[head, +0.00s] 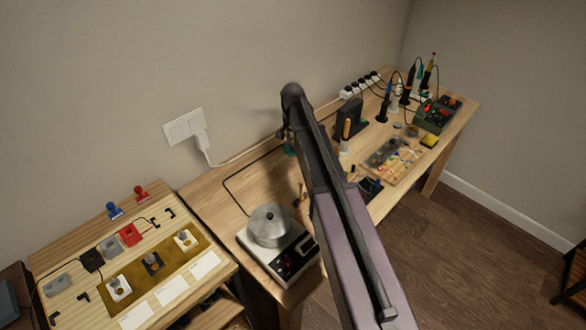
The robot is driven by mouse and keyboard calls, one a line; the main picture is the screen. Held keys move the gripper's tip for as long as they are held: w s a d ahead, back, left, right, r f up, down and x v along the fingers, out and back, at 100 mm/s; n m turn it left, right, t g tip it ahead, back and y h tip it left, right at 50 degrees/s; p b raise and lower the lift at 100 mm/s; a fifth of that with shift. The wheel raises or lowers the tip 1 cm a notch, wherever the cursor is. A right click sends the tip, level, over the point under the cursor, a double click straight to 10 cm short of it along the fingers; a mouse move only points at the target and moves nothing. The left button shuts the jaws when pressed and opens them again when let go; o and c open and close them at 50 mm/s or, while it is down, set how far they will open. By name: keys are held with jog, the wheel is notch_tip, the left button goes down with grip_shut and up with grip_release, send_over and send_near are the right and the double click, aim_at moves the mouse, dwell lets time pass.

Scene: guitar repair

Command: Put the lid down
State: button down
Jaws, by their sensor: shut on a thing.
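My gripper (284,133) is at the far end of my arm, above the back of the wooden bench, and mostly hidden behind the arm. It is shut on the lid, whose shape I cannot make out. A small teal piece (290,150) shows just below the gripper, and I cannot tell whether it is held or stands on the bench. A round metal pot (268,233) sits on a hot plate (283,267) at the bench's front left. Its top looks covered, with a small dark knob-like spot in the middle.
The wooden bench (215,198) has clear wood left of my arm, crossed by a black cable. Right of the arm are a parts tray (390,160), soldering tools and a green box (432,117). A lower board (60,255) with small parts stands at left.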

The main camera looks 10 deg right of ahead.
jog(key=b, duration=0.6)
send_over(293, 167)
notch_tip(293, 167, down, 6)
jog(key=shift+f, duration=0.15)
dwell(0.3)
jog(key=shift+f+b, duration=1.85)
jog(key=shift+b, duration=0.2)
jog(key=shift+f, duration=0.15)
jog(key=c, duration=0.5)
grip_release()
jog(key=shift+c, duration=0.2)
